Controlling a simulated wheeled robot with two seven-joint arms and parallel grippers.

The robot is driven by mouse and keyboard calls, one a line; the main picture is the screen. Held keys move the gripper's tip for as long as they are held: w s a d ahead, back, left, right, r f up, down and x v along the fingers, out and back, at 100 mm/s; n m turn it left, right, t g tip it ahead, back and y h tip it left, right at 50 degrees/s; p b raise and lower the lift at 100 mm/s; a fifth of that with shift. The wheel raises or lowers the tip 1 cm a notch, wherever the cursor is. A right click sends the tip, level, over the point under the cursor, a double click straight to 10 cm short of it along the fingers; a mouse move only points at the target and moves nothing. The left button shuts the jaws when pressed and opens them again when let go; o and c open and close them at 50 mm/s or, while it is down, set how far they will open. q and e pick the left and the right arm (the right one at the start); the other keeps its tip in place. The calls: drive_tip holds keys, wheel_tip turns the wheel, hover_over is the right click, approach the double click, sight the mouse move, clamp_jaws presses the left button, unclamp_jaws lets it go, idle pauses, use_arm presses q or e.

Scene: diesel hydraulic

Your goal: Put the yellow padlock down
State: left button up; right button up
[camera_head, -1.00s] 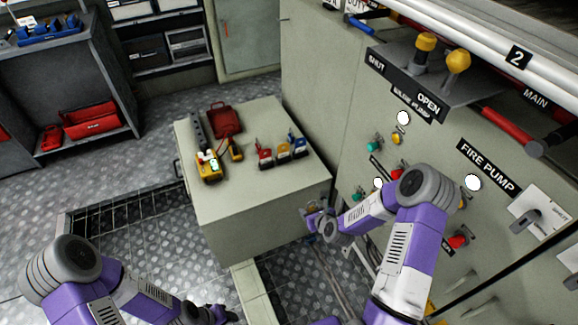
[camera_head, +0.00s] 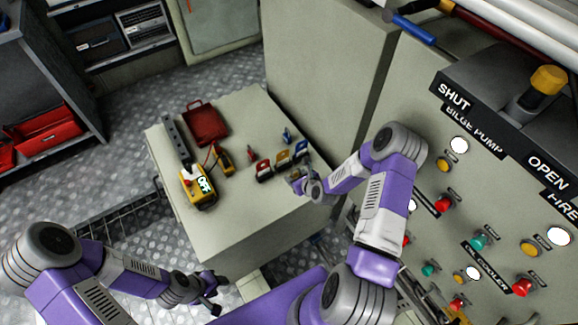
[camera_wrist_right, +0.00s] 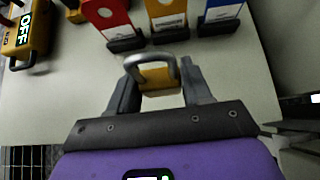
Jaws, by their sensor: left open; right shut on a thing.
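The yellow padlock (camera_wrist_right: 158,80), with a grey shackle, is between the fingers of my right gripper (camera_wrist_right: 157,86) in the right wrist view. The gripper is shut on it, over the cabinet top (camera_wrist_right: 60,110). I cannot tell whether the padlock touches the surface. In the head view my right gripper (camera_head: 297,181) is at the right edge of the cabinet top (camera_head: 235,215), close to the tags; the padlock is too small to make out there. My left gripper (camera_head: 213,294) is open and empty, low in front of the cabinet.
A red tag (camera_wrist_right: 108,18), a yellow tag (camera_wrist_right: 166,13) and a blue tag (camera_wrist_right: 221,10) stand just beyond the padlock. A yellow meter (camera_head: 197,190) and a red case (camera_head: 205,122) lie farther left. The front middle of the cabinet top is clear. The control panel (camera_head: 450,225) rises at right.

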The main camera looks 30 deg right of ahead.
drive_tip(key=shift+s+f+b, duration=0.1)
drive_tip(key=shift+f+b, duration=0.65)
drive_tip(key=shift+f, duration=0.15)
wheel_tip(320, 180, down, 5)
drive_tip(key=b, duration=0.3)
drive_tip(key=shift+r, duration=0.1)
drive_tip(key=shift+f, duration=0.65)
drive_tip(key=o, duration=1)
wheel_tip(320, 180, up, 10)
drive_tip(key=p, duration=0.3)
drive_tip(key=shift+p, duration=0.35)
